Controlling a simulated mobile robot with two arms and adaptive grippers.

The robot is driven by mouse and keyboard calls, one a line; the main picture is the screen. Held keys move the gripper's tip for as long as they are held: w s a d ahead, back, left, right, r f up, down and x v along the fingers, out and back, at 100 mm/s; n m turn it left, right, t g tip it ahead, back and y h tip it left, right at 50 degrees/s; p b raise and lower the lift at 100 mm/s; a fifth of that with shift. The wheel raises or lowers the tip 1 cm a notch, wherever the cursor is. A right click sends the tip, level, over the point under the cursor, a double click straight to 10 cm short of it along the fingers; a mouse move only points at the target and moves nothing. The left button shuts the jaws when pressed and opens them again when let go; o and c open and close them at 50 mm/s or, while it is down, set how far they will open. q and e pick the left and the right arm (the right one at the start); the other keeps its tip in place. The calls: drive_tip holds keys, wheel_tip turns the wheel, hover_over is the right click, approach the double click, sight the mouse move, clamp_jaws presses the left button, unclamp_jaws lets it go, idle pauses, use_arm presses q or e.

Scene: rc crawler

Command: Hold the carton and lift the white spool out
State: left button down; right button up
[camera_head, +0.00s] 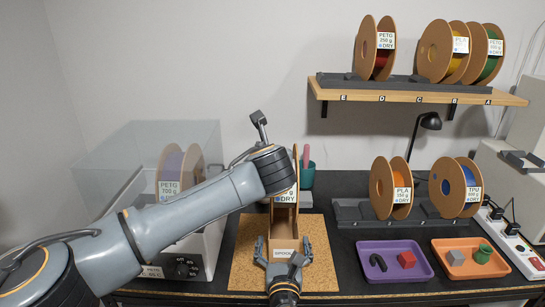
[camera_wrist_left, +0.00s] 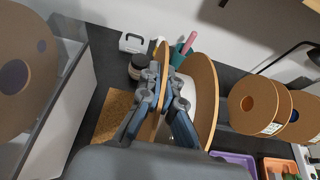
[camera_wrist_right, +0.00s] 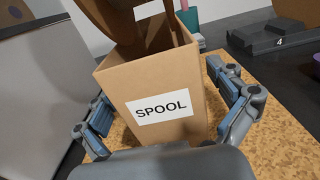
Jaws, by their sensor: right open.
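The carton (camera_head: 285,226) is a tall brown box with a SPOOL label, standing upright on a cork mat; it fills the middle of the right wrist view (camera_wrist_right: 165,95). The white spool (camera_wrist_left: 204,95) has cardboard flanges and white filament. In the right wrist view its lower part (camera_wrist_right: 130,25) shows at the carton's open top; how deep it sits is unclear. My left gripper (camera_wrist_left: 162,82) is shut on one flange, its fingers on either side; my arm hides it in the head view. My right gripper (camera_head: 283,249) is open, a finger beside each carton side, with gaps.
A clear-lidded dryer box (camera_head: 150,180) with a spool stands left. The cork mat (camera_head: 248,275) lies under the carton. A teal cup (camera_head: 307,178) is behind. Right are spools on a rack (camera_head: 350,213), a purple tray (camera_head: 365,273) and an orange tray (camera_head: 455,271).

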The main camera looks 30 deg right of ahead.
drive_tip(key=v, duration=1)
drive_tip(key=shift+s, duration=0.1)
drive_tip(key=shift+r, duration=0.1)
